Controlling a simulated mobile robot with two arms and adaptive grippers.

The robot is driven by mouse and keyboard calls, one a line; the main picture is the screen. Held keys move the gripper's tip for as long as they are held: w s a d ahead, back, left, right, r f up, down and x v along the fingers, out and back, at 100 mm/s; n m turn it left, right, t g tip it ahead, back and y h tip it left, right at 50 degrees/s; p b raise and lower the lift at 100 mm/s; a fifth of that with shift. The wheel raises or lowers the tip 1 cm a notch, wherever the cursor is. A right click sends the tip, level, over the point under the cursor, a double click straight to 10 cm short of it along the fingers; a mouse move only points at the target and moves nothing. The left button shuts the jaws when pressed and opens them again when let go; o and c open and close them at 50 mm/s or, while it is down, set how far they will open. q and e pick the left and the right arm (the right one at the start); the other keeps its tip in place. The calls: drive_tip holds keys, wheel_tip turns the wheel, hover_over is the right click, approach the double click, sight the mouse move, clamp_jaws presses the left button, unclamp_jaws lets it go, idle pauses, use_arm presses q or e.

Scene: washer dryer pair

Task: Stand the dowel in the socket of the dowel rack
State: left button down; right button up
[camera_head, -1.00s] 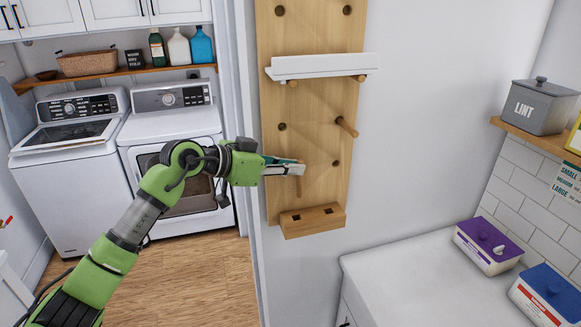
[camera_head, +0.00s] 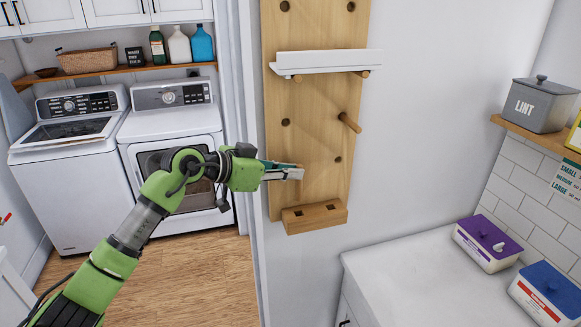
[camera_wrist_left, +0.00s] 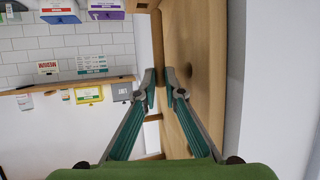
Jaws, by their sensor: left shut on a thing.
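My left gripper (camera_head: 299,173) is shut on the wooden dowel, in front of the lower part of the board. In the left wrist view the dowel (camera_wrist_left: 157,48) runs between the fingertips (camera_wrist_left: 160,92), roughly along the board face. In the head view the dowel is hard to pick out against the wood. The dowel rack, a wooden block with two dark square sockets (camera_head: 315,216), sits at the foot of the board, below the gripper. I cannot tell whether the dowel's end touches a socket. My right gripper is not in view.
The pegboard (camera_head: 311,110) has a white shelf (camera_head: 326,60) and a protruding peg (camera_head: 349,122) above the gripper. A white counter (camera_head: 400,270) with a purple-lidded box (camera_head: 487,245) is at right. Washer and dryer (camera_head: 172,120) stand behind my arm.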

sight(297, 195)
use_arm(q)
wheel_tip(297, 195, down, 3)
drive_tip(key=shift+d+f+b, duration=0.1)
drive_tip(key=shift+f+b, duration=0.1)
drive_tip(key=shift+b, duration=0.2)
drive_tip(key=shift+f, duration=1.7)
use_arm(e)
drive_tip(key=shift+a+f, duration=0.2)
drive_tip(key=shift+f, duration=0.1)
use_arm(q)
drive_tip(key=c, duration=2.1)
unclamp_jaws()
drive_tip(key=shift+o, duration=0.3)
